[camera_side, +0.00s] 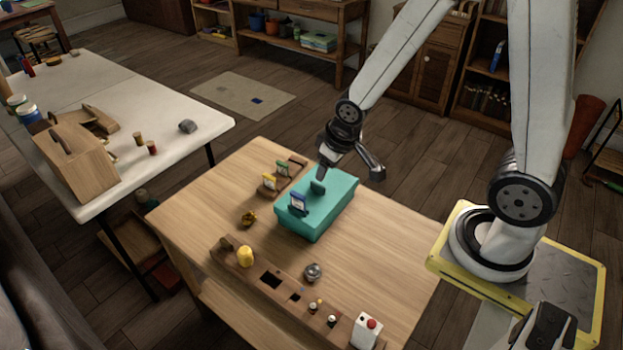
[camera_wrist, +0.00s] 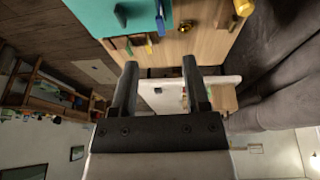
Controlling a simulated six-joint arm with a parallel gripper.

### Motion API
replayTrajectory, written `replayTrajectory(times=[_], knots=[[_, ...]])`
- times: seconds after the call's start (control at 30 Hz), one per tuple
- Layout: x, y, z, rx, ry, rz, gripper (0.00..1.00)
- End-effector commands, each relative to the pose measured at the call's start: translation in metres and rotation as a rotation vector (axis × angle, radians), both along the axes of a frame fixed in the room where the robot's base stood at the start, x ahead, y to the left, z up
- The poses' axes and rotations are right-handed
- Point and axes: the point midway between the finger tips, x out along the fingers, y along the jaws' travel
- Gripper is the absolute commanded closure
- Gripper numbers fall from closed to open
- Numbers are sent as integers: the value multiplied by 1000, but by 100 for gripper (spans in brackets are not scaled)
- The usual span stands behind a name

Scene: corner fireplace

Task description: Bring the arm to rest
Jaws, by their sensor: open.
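My gripper (camera_wrist: 160,72) is open in the wrist view, with its two dark fingers apart and nothing between them. In the side view the end of my arm is over the far side of a teal box (camera_side: 322,223) on the wooden table (camera_side: 390,240). The fingers are small and dark there, and I cannot tell whether they touch the box. The teal box also shows at the top left of the wrist view (camera_wrist: 93,14). A blue and white tag and a dark piece stand on its top.
A wooden strip (camera_side: 285,300) with a yellow knob (camera_side: 245,256) and a red-buttoned white box (camera_side: 367,331) lines the near edge. A silver round piece (camera_side: 313,272) and a brass piece (camera_side: 249,217) lie nearby. A white table (camera_side: 175,110) stands left. The table's right part is bare.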

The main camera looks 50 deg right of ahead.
Motion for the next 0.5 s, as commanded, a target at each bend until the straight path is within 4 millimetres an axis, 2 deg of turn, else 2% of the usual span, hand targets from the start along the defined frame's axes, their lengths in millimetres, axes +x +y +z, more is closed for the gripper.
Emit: replayTrajectory(times=[0.1,0.23,0.5], knots=[[-19,8,15,14,22,-2,40],[-37,15,25,33,47,0,40],[-52,22,31,53,70,4,40]])
